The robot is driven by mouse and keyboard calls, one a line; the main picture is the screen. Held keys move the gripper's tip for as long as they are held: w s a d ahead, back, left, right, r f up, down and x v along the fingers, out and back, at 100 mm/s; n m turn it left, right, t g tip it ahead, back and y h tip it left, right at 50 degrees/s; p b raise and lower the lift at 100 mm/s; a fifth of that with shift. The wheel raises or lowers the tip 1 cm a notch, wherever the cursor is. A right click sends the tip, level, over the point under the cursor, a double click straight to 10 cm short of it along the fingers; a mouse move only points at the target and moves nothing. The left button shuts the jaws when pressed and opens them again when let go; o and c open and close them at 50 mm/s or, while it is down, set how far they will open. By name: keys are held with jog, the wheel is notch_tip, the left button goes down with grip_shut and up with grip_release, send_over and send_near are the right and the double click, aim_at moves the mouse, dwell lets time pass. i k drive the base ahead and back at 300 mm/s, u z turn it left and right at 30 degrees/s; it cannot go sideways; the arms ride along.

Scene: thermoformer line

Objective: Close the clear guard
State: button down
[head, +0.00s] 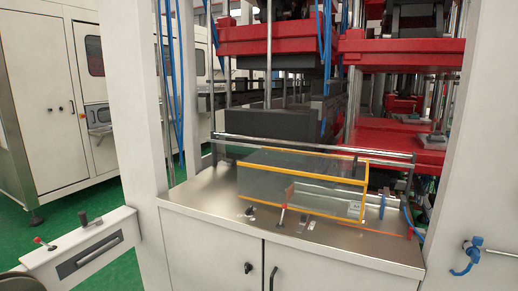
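The clear guard (300,172) is a see-through box with orange edges on the steel tabletop in the middle of the head view. Its upper edge runs near a horizontal metal bar. A cylinder with a metal rod (333,196) shows partly through its right end and extends beyond it to the right. A thin orange line runs along the tabletop towards the right. I cannot tell for certain whether the guard is open or shut. My gripper is not in view.
The steel tabletop (205,190) sits on a white cabinet (210,243) with dark handles. White posts (127,100) stand at both sides. Red press plates (245,38) are behind. A control panel (85,240) with a red-knobbed lever juts in at lower left. Green floor shows at left.

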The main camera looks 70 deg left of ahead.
aim_at(355, 160)
jog(key=u, duration=2.2)
jog(key=i, duration=1.85)
jog(key=u, duration=0.45)
